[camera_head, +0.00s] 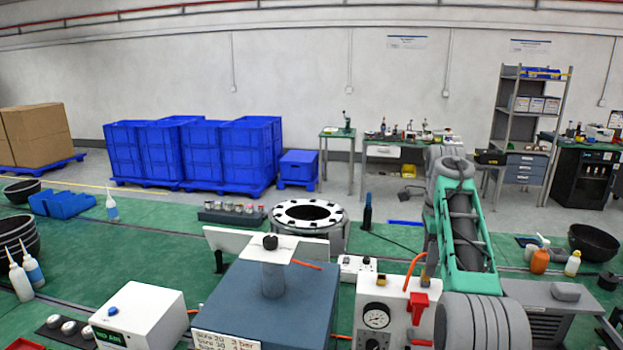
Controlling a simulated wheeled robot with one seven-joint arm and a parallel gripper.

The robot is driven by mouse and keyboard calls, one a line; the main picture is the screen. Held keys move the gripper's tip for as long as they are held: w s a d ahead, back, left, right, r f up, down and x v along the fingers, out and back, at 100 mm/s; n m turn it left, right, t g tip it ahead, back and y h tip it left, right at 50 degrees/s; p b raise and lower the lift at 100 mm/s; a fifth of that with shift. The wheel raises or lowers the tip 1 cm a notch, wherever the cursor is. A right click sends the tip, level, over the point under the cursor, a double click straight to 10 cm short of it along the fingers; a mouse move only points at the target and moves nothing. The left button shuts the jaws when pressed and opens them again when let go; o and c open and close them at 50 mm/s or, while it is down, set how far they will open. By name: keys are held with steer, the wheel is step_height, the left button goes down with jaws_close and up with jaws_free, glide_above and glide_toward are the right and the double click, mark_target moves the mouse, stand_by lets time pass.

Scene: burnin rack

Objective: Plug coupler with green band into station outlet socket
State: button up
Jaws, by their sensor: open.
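A white station box (394,312) with a round gauge, a black knob and a red valve handle (418,301) stands at the front, right of centre. An orange hose rises at its top right, near a brownish upright fitting. I cannot make out the outlet socket. No coupler with a green band can be told apart here. My grey and green arm stands right of the box and hides part of the bench behind it. My gripper is not visible.
A blue-grey block (268,305) with a white top plate stands left of the station box. A ring-shaped fixture (309,214), a rack of small cylinders (232,214) and a dark upright tool (367,213) stand behind. The green bench (150,255) has free room at left.

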mark_target(426, 279)
steer(key=shift+f+b, duration=0.5)
steer(key=shift+f, duration=1.55)
steer(key=shift+r+p, duration=0.1)
steer(key=shift+p, duration=0.4)
jaws_close()
stand_by(1.0)
